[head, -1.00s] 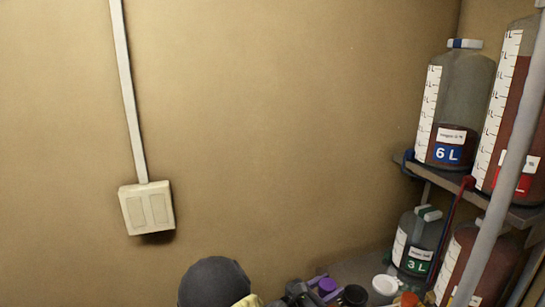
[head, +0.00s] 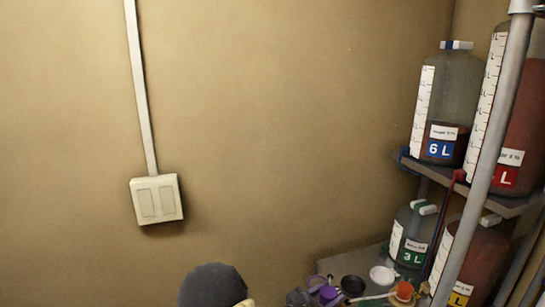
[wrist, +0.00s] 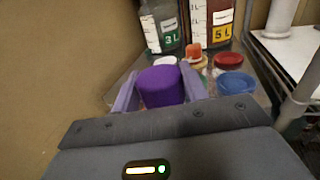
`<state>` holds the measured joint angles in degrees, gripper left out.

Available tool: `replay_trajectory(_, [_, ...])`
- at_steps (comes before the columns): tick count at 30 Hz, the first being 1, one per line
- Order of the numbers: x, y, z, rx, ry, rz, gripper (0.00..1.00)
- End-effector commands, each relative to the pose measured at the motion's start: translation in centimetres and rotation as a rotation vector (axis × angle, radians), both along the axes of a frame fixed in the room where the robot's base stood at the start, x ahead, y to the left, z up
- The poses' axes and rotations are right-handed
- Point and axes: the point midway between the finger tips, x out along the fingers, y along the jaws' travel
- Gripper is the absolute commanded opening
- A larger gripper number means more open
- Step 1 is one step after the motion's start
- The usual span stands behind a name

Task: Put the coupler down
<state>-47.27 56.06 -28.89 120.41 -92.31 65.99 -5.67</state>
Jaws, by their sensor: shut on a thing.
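My gripper (wrist: 158,78) is shut on the coupler (wrist: 162,90), a purple round piece held between its two lilac fingers in the wrist view. The coupler is in the air or at the surface; I cannot tell whether it touches the grey shelf (wrist: 127,68) below. In the head view the coupler (head: 329,295) shows small at the bottom edge, between parts of my gripper (head: 318,290). The coupler's underside is hidden.
Several lids lie beyond and right of the coupler, among them a blue lid (wrist: 237,83), a red lid (wrist: 229,59) and an orange cap (wrist: 193,50). Behind stand the 3 L bottle (wrist: 162,28) and 5 L bottle (wrist: 220,22). A grey post (head: 490,150) rises at right.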

Motion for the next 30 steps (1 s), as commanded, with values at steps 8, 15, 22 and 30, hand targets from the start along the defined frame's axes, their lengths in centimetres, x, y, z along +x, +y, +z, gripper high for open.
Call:
replay_trajectory(8, [-0.8, 0.4, -3.0, -0.003, 0.003, 0.071, 0.17])
replay_trajectory(15, [-2.2, 0.6, -7.0, -0.006, 0.007, 0.174, 0.17])
replay_trajectory(22, [-4.1, 0.6, -11.5, -0.006, 0.008, 0.299, 0.17])
replay_trajectory(30, [-6.3, 0.3, -15.7, -0.004, 0.006, 0.419, 0.17])
